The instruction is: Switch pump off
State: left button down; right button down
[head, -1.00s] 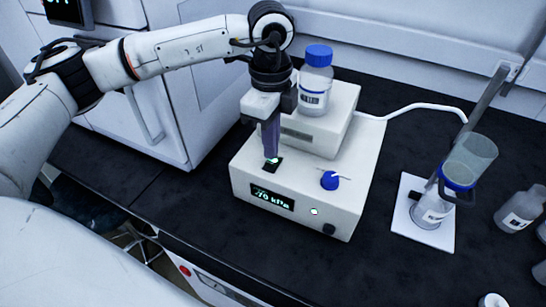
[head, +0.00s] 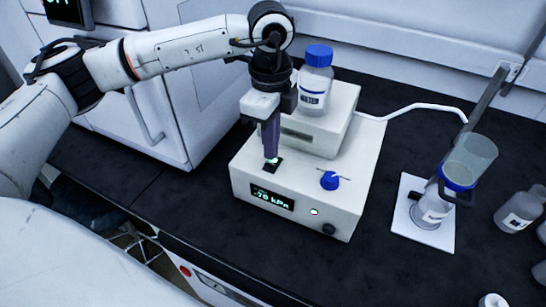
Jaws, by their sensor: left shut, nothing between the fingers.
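The white pump (head: 290,212) stands on the black bench in the middle of the head view. Its front display (head: 272,199) is lit and reads about -70 kPa. A small black switch with a green light (head: 274,164) is on its top face, and a blue knob (head: 329,180) is to the right of it. My left gripper (head: 270,157) is shut and empty, pointing down with its tips at the switch. The tips partly hide the switch, and I cannot tell if they touch it. My right gripper is not in view.
A blue-capped bottle (head: 314,80) stands on the pump's raised back part. A white tube (head: 425,107) runs right towards a filter holder (head: 467,165) on a white stand base (head: 408,228). Loose bottles (head: 518,210) stand at the far right. A white cabinet (head: 205,110) is at left.

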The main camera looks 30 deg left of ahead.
aim_at(271, 162)
pick_arm(q)
jog(key=shift+f+b, duration=0.85)
jog(key=shift+f, duration=0.3)
dwell(0.9)
jog(key=shift+r, duration=0.15)
jog(key=shift+r+p, duration=2.35)
jog(key=shift+r, duration=1.05)
